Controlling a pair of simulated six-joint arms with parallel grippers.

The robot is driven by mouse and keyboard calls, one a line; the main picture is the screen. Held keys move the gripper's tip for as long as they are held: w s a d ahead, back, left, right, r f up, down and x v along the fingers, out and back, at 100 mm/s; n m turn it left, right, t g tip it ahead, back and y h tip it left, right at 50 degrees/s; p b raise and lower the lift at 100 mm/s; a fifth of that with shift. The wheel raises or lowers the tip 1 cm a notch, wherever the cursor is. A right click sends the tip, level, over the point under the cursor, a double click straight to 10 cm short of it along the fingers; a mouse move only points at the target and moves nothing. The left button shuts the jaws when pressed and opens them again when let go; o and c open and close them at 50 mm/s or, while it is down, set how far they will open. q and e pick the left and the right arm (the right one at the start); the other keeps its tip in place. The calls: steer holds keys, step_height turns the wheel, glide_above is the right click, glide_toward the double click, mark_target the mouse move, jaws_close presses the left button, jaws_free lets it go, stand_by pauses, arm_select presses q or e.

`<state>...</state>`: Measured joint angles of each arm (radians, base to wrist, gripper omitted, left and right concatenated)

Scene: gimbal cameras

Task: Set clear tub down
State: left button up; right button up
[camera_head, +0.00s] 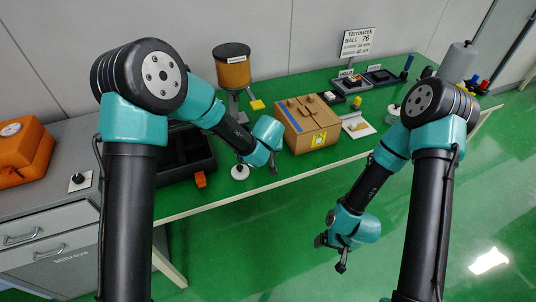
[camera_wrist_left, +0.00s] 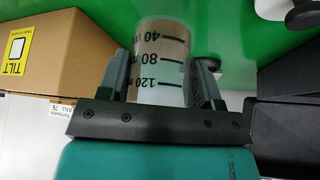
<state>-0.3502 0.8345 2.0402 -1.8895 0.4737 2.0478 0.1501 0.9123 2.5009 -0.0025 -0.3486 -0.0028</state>
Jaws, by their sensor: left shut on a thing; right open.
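The clear tub (camera_wrist_left: 163,40) shows in the left wrist view between the fingers of my left gripper (camera_wrist_left: 163,82). It is a see-through cylinder with black volume marks, which appear upside down in that view. The left gripper is shut on its sides. In the head view my left gripper (camera_head: 272,164) is over the front part of the green table, just left of the cardboard box; I cannot make out the tub there. My right gripper (camera_head: 340,254) is open and empty, low in front of the table over the floor.
The cardboard box (camera_head: 308,126) stands close to the left gripper. A black bin (camera_head: 185,158) is left of it, and a small white round piece (camera_head: 240,172) lies below it. An orange-brown canister (camera_head: 232,68) stands behind. Small trays (camera_head: 380,77) sit at the far right.

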arm_select(q)
steer(key=shift+f, duration=1.75)
steer(key=shift+f, duration=0.15)
steer(key=o, duration=1.1)
steer(key=shift+o, duration=0.2)
steer(key=shift+s+r, duration=0.25)
steer(key=shift+r, duration=0.3)
steer(key=v, duration=1.1)
